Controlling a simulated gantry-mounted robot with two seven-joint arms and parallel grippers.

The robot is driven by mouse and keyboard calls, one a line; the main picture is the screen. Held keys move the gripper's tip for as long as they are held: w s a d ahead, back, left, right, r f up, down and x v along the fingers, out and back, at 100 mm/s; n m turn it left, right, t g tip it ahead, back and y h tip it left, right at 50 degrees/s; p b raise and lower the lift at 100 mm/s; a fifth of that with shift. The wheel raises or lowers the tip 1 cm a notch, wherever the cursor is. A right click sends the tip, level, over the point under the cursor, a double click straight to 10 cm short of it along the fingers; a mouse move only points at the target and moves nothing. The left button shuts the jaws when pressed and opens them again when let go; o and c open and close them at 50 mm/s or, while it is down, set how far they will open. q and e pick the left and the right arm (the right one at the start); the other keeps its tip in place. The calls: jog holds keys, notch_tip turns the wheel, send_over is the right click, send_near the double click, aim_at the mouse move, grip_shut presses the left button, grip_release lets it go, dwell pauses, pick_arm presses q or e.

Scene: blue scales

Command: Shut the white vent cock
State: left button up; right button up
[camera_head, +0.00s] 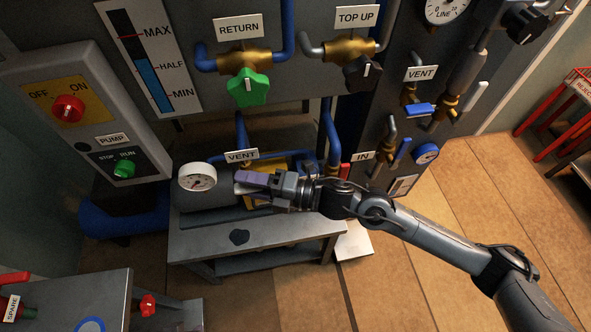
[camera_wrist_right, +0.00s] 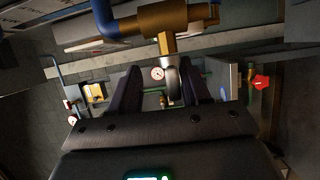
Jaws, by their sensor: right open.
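The white vent cock's pale, rounded lever (camera_wrist_right: 171,78) hangs below a brass valve body (camera_wrist_right: 165,20) in the right wrist view. My right gripper (camera_head: 246,183) is open at the lower VENT label (camera_head: 241,155) in the head view. Its two dark purple fingers stand on either side of the lever in the wrist view. I cannot tell whether either finger touches it. In the head view the gripper hides most of this cock. My left gripper is in neither view.
A pressure gauge (camera_head: 197,177) is close left of my gripper. The green RETURN valve (camera_head: 248,88) and the black TOP UP knob (camera_head: 362,73) are above. Another VENT label (camera_head: 421,73) and a blue lever (camera_head: 419,110) are at right. A grey bench (camera_head: 280,229) stands below.

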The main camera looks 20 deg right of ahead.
aim_at(260, 189)
notch_tip(260, 189, up, 3)
jog(key=shift+f, duration=0.1)
jog(key=o, duration=0.7)
jog(key=shift+s+d+r+p, duration=0.15)
jog(key=shift+s+d+r, duration=0.15)
jog(key=shift+d+r, duration=0.25)
jog(key=shift+s+d+r+p, duration=0.15)
jog(key=shift+s+d+r, duration=0.2)
jog(key=shift+r, duration=0.35)
jog(key=d, duration=0.1)
jog(key=s+d+r, duration=0.1)
jog(key=s+d, duration=0.1)
jog(key=shift+d+r, duration=0.1)
jog(key=shift+r, duration=0.25)
jog(key=c, duration=0.7)
jog(key=d, duration=0.1)
jog(key=s+d+r, duration=0.2)
jog(key=d, duration=0.1)
jog(key=shift+s+r, duration=0.1)
jog(key=shift+s+d+r, duration=0.25)
jog(key=shift+d+r, duration=0.05)
jog(key=shift+d, duration=0.2)
